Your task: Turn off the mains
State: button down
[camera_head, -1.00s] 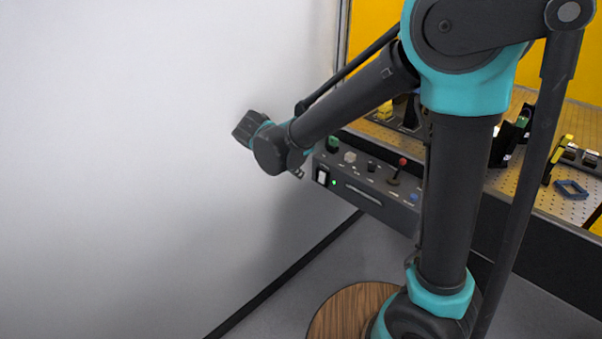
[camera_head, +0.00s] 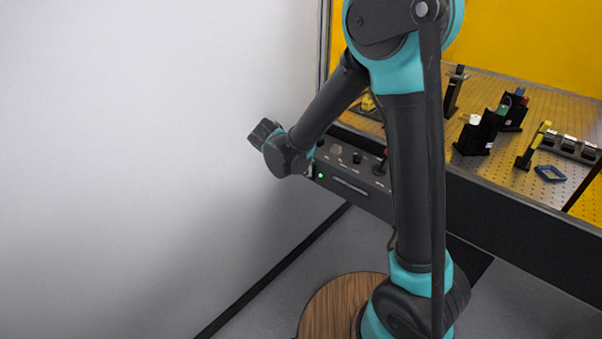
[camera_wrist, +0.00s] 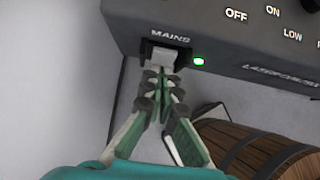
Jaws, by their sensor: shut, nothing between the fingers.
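The mains switch (camera_wrist: 163,58) is a white rocker in a black frame, under the label MAINS on the dark control box (camera_wrist: 225,40). A green light (camera_wrist: 198,61) glows just right of it. My gripper (camera_wrist: 158,78) is shut and empty, its fingertips at the lower edge of the rocker; I cannot tell whether they touch it. In the head view my wrist hides the switch, while the green light (camera_head: 320,176) and part of the control box (camera_head: 350,187) show beside it.
A perforated optical table (camera_head: 490,90) with several mounts stands at the right. A white wall (camera_head: 130,130) is close on the left. A wooden barrel (camera_wrist: 255,150) shows below the box.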

jog(key=shift+w+d+f+t+h, duration=0.15)
jog(key=shift+w+t+h, duration=0.05)
jog(key=shift+t+h, duration=0.25)
jog(key=shift+d+r, duration=0.1)
jog(key=shift+r, duration=0.75)
